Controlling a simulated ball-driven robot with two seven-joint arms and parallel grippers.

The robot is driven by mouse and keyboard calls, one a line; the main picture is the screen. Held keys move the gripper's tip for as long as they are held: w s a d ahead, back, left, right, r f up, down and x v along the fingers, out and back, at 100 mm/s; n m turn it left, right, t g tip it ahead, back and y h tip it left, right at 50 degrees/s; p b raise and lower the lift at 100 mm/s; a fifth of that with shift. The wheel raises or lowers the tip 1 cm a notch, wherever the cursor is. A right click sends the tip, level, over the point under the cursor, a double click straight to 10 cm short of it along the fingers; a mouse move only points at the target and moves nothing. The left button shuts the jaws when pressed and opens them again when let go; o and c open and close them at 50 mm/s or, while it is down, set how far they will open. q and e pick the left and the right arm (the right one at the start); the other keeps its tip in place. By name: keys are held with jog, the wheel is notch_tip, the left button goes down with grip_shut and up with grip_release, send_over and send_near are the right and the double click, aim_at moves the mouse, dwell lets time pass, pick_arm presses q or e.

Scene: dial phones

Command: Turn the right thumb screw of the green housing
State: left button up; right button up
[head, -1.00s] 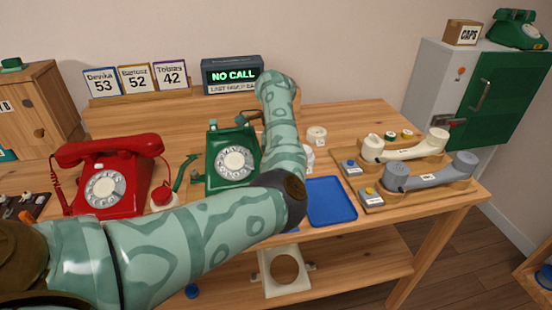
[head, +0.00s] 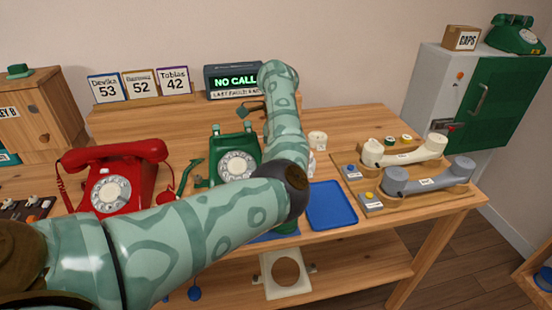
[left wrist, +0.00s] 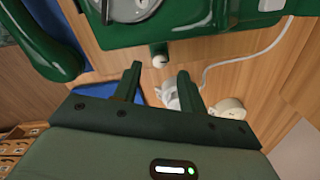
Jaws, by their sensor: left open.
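The green housing (head: 236,168) is a dial phone body in the middle of the table, with a pale dial on its front. In the left wrist view the green housing (left wrist: 215,22) fills the top. A small thumb screw with a pale end (left wrist: 160,61) sticks out of its side. My left gripper (left wrist: 158,70) is open, with the screw between and just beyond its fingertips, apparently not touched. My right gripper is not in view.
A red phone (head: 148,185) stands to the left. A blue tray (head: 331,205), a white handset (head: 410,154) and a grey handset (head: 428,180) lie to the right. A white cord (left wrist: 245,57) and small white parts (left wrist: 228,108) lie near the gripper. My left arm crosses the front.

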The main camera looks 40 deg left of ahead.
pick_arm(q)
notch_tip(320, 180, up, 12)
jog(key=p, duration=0.3)
jog(key=shift+r+p, duration=0.15)
jog(key=shift+p, duration=0.2)
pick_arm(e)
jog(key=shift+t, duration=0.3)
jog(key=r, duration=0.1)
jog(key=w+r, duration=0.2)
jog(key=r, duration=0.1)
pick_arm(q)
jog(key=shift+s, duration=0.1)
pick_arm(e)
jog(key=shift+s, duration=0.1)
